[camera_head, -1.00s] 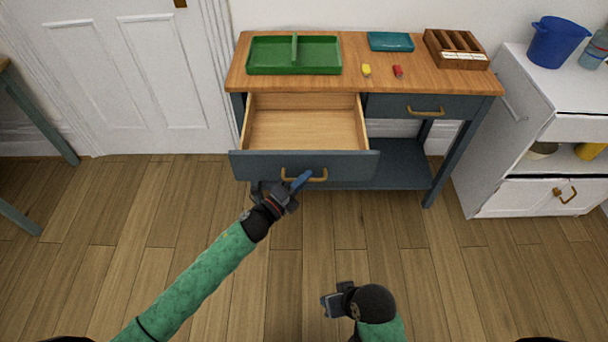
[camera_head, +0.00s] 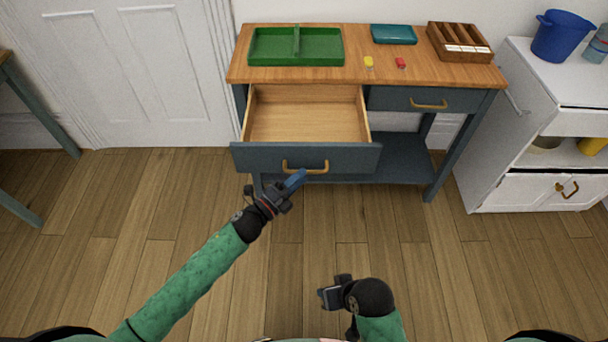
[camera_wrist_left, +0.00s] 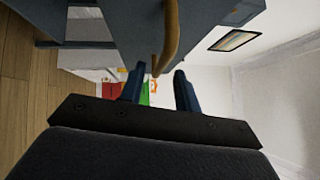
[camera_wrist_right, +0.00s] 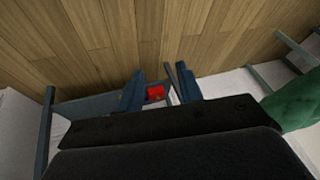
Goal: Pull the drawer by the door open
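The drawer by the door (camera_head: 306,158) is the left one in the blue-grey desk. It stands pulled well out, its bare wooden inside showing empty. Its brass handle (camera_head: 305,167) is on the front and also shows in the left wrist view (camera_wrist_left: 169,38). My left gripper (camera_head: 298,180) is just in front of and below the handle. In the left wrist view its fingers are apart with nothing held, and the handle is ahead of them. My right gripper (camera_head: 328,298) is low over the floor, away from the desk, its fingers apart and empty.
The white door (camera_head: 125,70) is left of the desk. On the desktop (camera_head: 350,75) are a green tray (camera_head: 270,58), a teal box (camera_head: 394,35), small yellow and red items, and a wooden organizer (camera_head: 458,50). The right drawer (camera_head: 400,99) is shut. A white cabinet (camera_head: 490,150) stands right. Floor in front is clear.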

